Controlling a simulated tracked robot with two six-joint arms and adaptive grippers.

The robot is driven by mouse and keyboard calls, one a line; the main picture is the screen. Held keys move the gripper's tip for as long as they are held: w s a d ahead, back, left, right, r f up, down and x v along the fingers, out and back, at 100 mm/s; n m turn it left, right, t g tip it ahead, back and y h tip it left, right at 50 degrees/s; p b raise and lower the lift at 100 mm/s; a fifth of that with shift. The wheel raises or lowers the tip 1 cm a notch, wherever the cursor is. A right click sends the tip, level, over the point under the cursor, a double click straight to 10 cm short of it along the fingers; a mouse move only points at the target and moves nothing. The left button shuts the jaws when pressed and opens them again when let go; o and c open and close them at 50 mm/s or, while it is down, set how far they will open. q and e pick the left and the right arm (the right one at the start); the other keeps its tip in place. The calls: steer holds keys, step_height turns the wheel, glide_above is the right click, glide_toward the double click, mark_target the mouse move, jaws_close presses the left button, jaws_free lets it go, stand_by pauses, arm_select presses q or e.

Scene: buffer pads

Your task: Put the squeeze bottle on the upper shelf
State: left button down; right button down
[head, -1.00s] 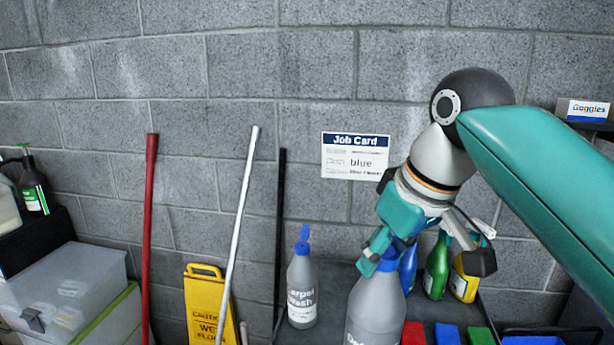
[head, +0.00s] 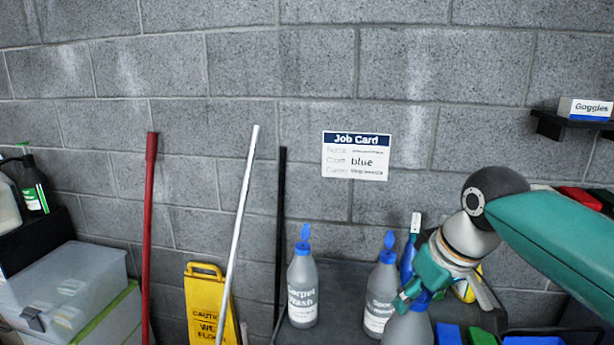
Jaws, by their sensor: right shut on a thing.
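My right gripper (head: 421,290) is shut on a grey squeeze bottle (head: 408,329) near its blue top. The held bottle is low in the head view and its lower part is cut off by the frame edge. Two similar grey bottles with blue caps stand upright on the dark surface: the Carpet Wash bottle (head: 302,292) and one labelled Spot something (head: 381,302), just left of my gripper. A small dark wall shelf (head: 548,125) is at the upper right; I cannot tell if it is the upper shelf. My left gripper is out of view.
A Goggles box (head: 586,109) sits on the wall shelf. A blue spray bottle (head: 408,262) stands behind my gripper. A blue pad (head: 447,334), a green pad (head: 481,337) and a blue tray (head: 533,340) lie at lower right. The dark surface (head: 342,285) is bare between the standing bottles.

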steer(key=d+f+m, duration=0.1)
steer(key=d+f, duration=0.2)
steer(key=f, duration=0.3)
steer(key=w+d+f+m+h, duration=0.1)
steer(key=d+f, duration=0.1)
steer(key=f, duration=0.5)
steer(key=d+f+m, duration=0.1)
steer(key=d+f, duration=0.2)
steer(key=f, duration=0.3)
steer(key=s+a+f, duration=0.1)
steer(key=a+f, duration=0.1)
steer(key=f, duration=0.4)
steer(key=s+a+f+m, duration=0.1)
steer(key=a+f, duration=0.2)
steer(key=f, duration=0.4)
steer(key=shift+s+a+f+m+h, duration=0.25)
steer(key=shift+s+a+m+h, duration=0.05)
steer(key=shift+s+h, duration=0.1)
